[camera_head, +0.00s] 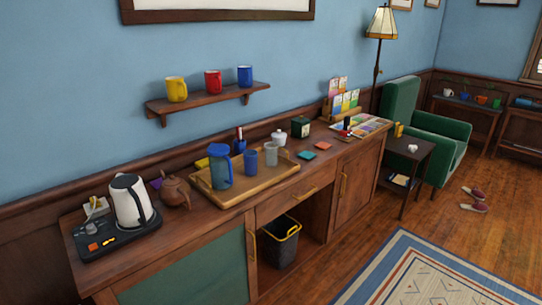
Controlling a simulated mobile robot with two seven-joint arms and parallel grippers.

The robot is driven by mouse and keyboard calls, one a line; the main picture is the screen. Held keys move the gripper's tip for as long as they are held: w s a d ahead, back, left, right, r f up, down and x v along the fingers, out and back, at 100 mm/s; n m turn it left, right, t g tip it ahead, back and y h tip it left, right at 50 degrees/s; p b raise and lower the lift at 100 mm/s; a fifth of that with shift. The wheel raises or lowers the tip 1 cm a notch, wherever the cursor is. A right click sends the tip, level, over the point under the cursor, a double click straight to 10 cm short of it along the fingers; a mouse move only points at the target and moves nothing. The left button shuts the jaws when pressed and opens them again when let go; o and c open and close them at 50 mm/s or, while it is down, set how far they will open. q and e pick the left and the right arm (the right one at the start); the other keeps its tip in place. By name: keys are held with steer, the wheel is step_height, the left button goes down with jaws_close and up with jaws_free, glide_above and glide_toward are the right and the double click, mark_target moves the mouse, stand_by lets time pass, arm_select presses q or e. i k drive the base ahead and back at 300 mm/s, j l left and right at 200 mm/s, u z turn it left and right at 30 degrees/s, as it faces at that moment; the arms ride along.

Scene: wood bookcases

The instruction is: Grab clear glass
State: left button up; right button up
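A clear glass (271,154) stands upright on a wooden tray (236,199) on top of the long sideboard. Beside it to the left, on the same tray, stand a blue cup (250,162) and a taller blue pitcher (220,167). The cup stands close to the glass; I cannot tell if they touch. Neither of my grippers shows in the head view.
The sideboard (288,190) also holds a white kettle (131,201) on a dark base, a brown teapot (175,191) and a white sugar bowl (279,138). A wall shelf (207,98) with three mugs hangs above. Floor and rug (430,272) in front are clear.

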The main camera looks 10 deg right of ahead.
mark_target(272, 155)
steer(key=i+l+u, duration=0.1)
steer(key=u, duration=0.55)
steer(key=i+l+u, duration=0.1)
steer(key=l+u, duration=0.15)
steer(key=l, duration=0.2)
steer(key=i+l+u, duration=0.1)
steer(key=l+u, duration=0.2)
steer(key=l, duration=0.15)
steer(key=i+l+u, duration=0.1)
steer(key=l, duration=0.8)
steer(key=l+u, duration=0.15)
steer(key=l, duration=0.8)
steer(key=i, duration=0.05)
